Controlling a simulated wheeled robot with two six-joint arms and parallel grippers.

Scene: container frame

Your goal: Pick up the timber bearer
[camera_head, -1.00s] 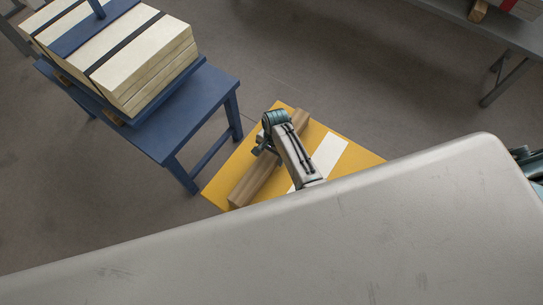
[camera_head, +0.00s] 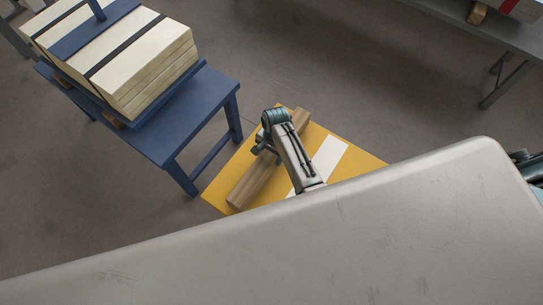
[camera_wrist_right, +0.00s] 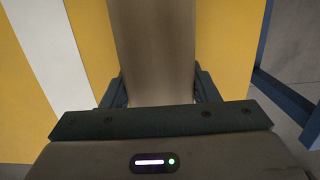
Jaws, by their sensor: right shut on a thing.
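The timber bearer (camera_head: 252,180) is a long brown wooden bar lying diagonally over a yellow panel with a white stripe (camera_head: 222,190) in the head view. My right gripper (camera_head: 262,148) is at the bar's middle, its arm coming from the lower right. In the right wrist view the bearer (camera_wrist_right: 152,50) runs up between the two fingers of my right gripper (camera_wrist_right: 158,92), which are shut on its sides. I cannot tell whether the bearer is touching the yellow surface. My left gripper is out of view.
A blue bench (camera_head: 190,118) stands to the left, carrying a strapped stack of pale boards (camera_head: 150,62). A grey table (camera_head: 480,30) is at the upper right. A large grey surface covers the lower part of the head view. Grey floor (camera_head: 330,60) is clear between.

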